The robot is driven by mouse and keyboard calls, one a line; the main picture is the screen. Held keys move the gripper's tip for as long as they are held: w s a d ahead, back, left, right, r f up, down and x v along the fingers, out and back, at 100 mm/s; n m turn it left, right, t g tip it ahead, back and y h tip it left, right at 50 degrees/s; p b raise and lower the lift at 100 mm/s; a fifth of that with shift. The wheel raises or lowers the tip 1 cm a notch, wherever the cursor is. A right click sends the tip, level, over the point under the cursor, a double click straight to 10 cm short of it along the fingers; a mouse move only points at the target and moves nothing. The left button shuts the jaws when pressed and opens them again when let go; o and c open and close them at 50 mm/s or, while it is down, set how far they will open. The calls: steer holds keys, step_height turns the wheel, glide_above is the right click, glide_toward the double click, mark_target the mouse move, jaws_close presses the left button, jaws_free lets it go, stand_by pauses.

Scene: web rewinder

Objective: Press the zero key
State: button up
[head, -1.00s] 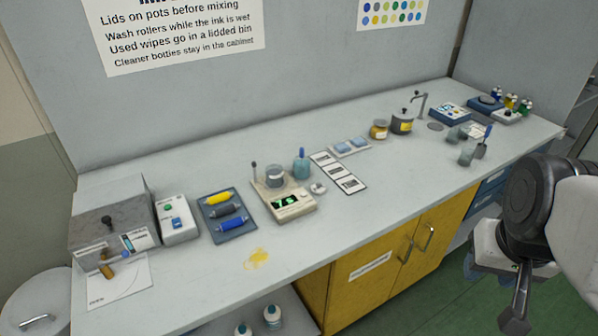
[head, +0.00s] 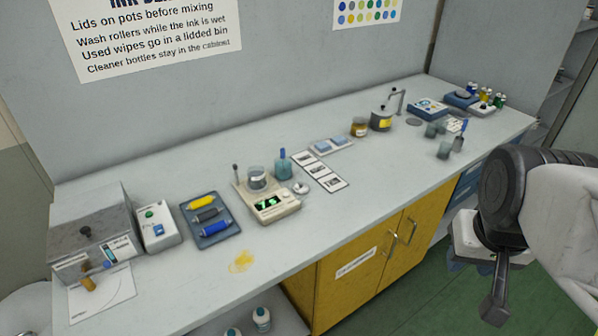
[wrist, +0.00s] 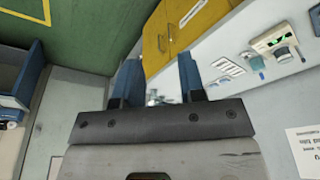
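A cream bench scale (head: 267,201) stands on the grey worktop left of centre in the head view. It has a lit green display (head: 265,204) on its front and a metal pot (head: 257,178) on its pan. Its keys are too small to read, so I cannot pick out the zero key. The scale also shows at the upper right of the wrist view (wrist: 270,40). My gripper (wrist: 157,75) is open and empty, with its two blue fingers apart. It is off the front of the bench, well right of the scale and away from it.
A blue beaker with a brush (head: 283,166) stands just behind the scale, and a small round dish (head: 301,188) beside it. A tray of rollers (head: 210,220) lies to the left. Yellow cabinet doors (head: 365,260) front the bench. A yellow spill (head: 241,261) marks the worktop.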

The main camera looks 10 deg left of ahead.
jaws_close()
stand_by(1.5)
